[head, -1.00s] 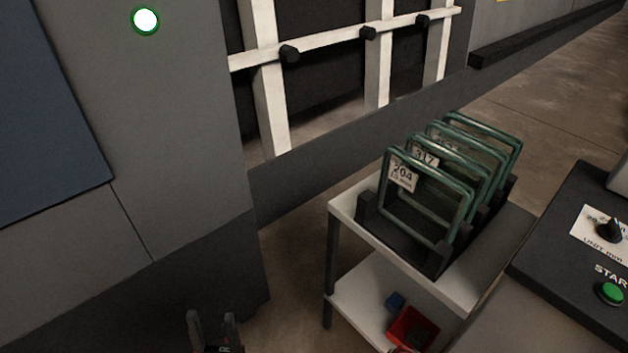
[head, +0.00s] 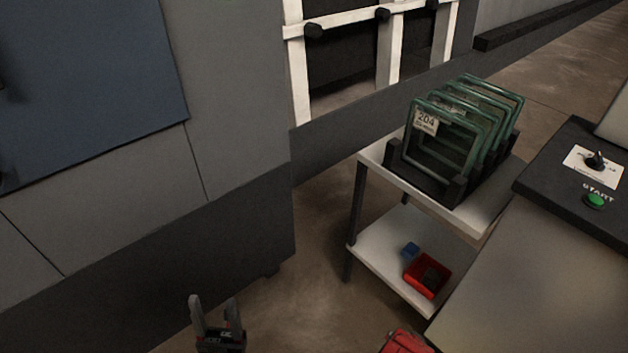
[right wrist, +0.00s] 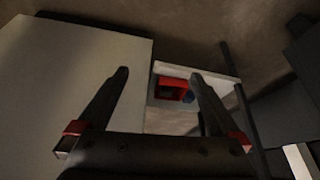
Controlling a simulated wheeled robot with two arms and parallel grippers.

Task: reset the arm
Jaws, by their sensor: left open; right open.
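My left gripper (head: 217,316) is at the bottom of the head view, left of centre. Its two fingers point up and stand apart with nothing between them. My right gripper (right wrist: 160,85) shows in the right wrist view with its fingers spread wide and empty. Beyond those fingers are a pale cart shelf and a red bin (right wrist: 173,88). In the head view a red part at the bottom edge looks like part of my right arm; its fingers are not visible there.
A white two-tier cart (head: 376,262) carries green frames (head: 441,153) in a dark rack, one tagged 204. Its lower shelf holds a red bin (head: 416,276) and a blue block (head: 410,250). A console with a green START button (head: 595,200) stands right. A grey machine (head: 240,120) fills the left.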

